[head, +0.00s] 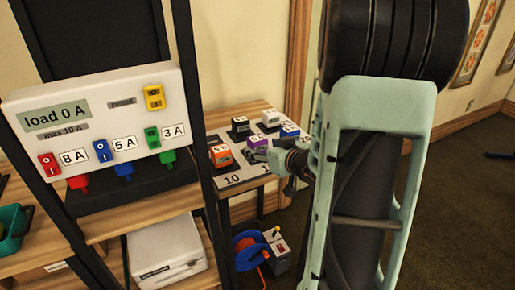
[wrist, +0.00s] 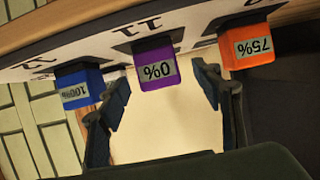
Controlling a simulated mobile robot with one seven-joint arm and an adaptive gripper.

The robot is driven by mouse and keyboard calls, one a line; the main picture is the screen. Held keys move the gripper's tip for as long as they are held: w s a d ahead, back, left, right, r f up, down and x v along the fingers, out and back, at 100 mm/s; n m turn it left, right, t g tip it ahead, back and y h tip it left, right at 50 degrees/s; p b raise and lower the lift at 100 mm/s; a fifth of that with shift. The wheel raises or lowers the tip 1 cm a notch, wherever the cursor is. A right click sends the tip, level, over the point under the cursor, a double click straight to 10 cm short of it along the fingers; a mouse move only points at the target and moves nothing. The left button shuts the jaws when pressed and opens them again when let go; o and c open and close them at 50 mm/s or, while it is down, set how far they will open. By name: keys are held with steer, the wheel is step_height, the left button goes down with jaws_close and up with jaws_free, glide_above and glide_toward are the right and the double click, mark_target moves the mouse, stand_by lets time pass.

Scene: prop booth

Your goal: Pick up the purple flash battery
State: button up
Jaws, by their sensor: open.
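The purple flash battery (head: 257,142) is a small block on the side table, partly behind my gripper in the head view. In the wrist view the purple battery (wrist: 155,58) carries a label that reads 0%, upside down. My gripper (wrist: 160,82) is open, with one finger on each side of the purple battery in the picture. It holds nothing. I cannot tell whether the fingers reach around the battery or stop short of it. In the head view my gripper (head: 272,160) is at the table's near right side.
An orange battery (wrist: 250,48), labelled 75%, and a blue battery (wrist: 80,86), labelled 100%, flank the purple one. Black (head: 240,127) and white (head: 270,118) blocks stand behind. A white switch panel (head: 100,105) and dark posts are at left.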

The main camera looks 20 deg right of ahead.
mark_target(261, 145)
steer(key=x, duration=0.5)
steer(key=shift+w+b, duration=0.1)
steer(key=shift+b, duration=0.3)
steer(key=shift+c, duration=0.4)
steer(key=shift+d, duration=0.1)
steer(key=c, duration=1.4)
steer(key=shift+r, duration=0.1)
